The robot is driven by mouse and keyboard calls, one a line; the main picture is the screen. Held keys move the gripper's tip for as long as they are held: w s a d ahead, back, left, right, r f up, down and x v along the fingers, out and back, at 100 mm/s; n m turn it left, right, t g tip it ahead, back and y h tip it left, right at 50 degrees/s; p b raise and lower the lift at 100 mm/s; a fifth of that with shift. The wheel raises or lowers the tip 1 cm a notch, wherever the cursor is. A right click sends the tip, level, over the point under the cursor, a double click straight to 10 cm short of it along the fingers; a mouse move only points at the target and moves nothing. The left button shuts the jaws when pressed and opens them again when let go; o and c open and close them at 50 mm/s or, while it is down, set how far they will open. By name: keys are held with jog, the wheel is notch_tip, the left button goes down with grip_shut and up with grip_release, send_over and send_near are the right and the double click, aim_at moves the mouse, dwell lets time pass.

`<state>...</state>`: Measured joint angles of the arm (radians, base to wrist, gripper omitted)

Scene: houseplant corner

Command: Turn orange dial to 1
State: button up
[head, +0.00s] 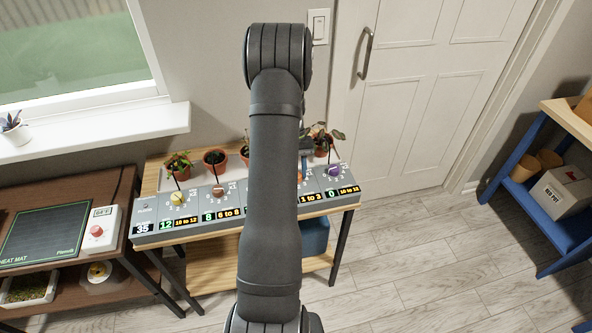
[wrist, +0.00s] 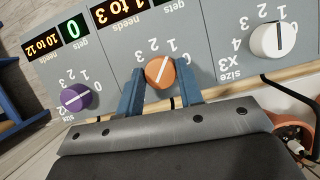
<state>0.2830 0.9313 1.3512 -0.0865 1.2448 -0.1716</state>
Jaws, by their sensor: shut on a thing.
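The orange dial (wrist: 160,72) sits on the grey control panel (wrist: 215,60) in the wrist view. My gripper (wrist: 160,85) has its two blue fingers on either side of the dial, shut on it. The dial's white line slants up to the right, its upper end near the printed 1. Part of the dial's lower side is close to the gripper body. In the head view, my arm hides most of the dial; only a sliver of orange (head: 300,176) shows beside it.
A purple dial (wrist: 76,97) and a white dial (wrist: 272,40) flank it. Potted plants (head: 215,158) stand behind the panel on the wooden table (head: 345,207). A heat mat (head: 45,232) and a red-button box (head: 97,230) lie to the left. A door and blue shelf are to the right.

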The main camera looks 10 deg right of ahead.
dwell(0.5)
jog(key=o, duration=1)
jog(key=shift+c, duration=0.2)
jog(key=v, duration=1.7)
jog(key=shift+r, duration=0.3)
jog(key=x, duration=1.7)
jog(key=shift+f, duration=0.3)
